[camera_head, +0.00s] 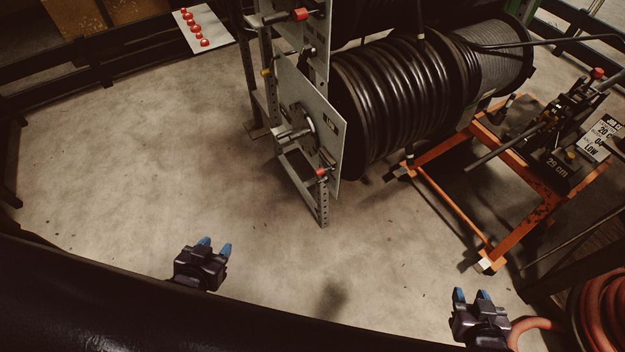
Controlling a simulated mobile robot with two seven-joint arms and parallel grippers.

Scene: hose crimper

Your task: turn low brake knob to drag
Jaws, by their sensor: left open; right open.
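The grey plate (288,92) on the front of the lower hose reel stands upright in a metal frame and carries a small dark label. On it are a round hub with a grey handle (296,132) and a small red-tipped lever or knob (320,173) near its lower edge. I cannot tell which of these is the brake knob, nor read its setting. My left gripper (214,246) is open and empty, below and left of the plate, well apart from it. My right gripper (470,295) is open and empty at the lower right, far from the plate.
Black hose (405,90) is wound on the reel behind the plate. An orange frame (520,165) with a crimping tool stands at the right. A red hose coil (603,310) lies at the lower right. The concrete floor (130,150) left of the reel is clear.

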